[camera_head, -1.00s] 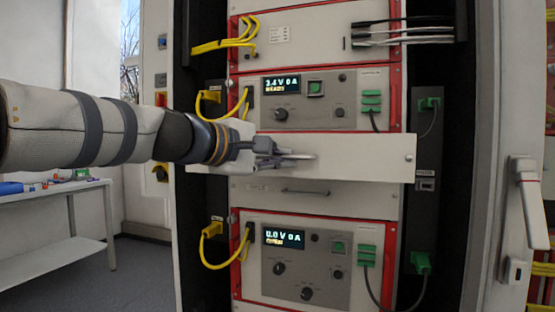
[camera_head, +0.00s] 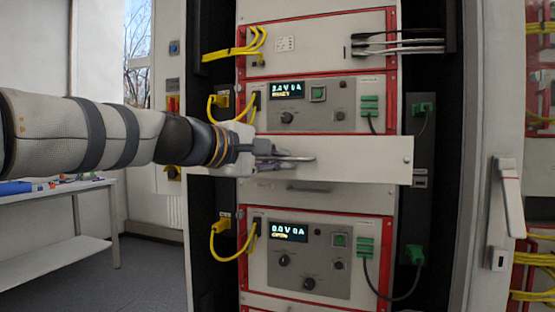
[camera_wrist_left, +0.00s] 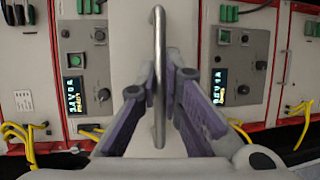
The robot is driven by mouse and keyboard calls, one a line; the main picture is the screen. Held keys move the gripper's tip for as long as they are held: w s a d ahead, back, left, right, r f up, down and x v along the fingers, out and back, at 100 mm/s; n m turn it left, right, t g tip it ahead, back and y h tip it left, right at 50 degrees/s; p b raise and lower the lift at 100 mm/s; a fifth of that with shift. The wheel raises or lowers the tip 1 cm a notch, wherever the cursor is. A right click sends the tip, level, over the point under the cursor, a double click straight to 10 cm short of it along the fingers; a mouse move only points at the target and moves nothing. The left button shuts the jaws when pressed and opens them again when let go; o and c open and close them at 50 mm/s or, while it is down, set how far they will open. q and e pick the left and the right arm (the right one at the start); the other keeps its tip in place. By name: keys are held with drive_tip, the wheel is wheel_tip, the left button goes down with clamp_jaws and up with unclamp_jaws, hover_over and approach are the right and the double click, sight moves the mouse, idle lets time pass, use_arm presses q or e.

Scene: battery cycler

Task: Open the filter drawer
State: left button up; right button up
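The filter drawer is a plain white front panel (camera_head: 370,160) in the middle of the rack, between two instrument units. It stands forward of the rack face. Its metal bar handle (camera_head: 300,159) also shows upright in the left wrist view (camera_wrist_left: 158,28). My left gripper (camera_head: 268,157) comes in from the left at the handle. In the left wrist view its purple-grey fingers (camera_wrist_left: 161,82) are on either side of the bar, close against it, and appear shut on it. The inside of the drawer is hidden. My right gripper is not in view.
An instrument unit (camera_head: 345,92) with yellow and green plugs is above the drawer, and a similar one (camera_head: 320,235) is below. A cabinet door with a handle (camera_head: 508,195) stands at the right. A white table (camera_head: 60,245) is at the left, with open floor beside it.

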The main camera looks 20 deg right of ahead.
use_arm(q)
drive_tip(key=o, duration=0.5)
drive_tip(key=shift+c, duration=0.2)
drive_tip(key=v, duration=1.2)
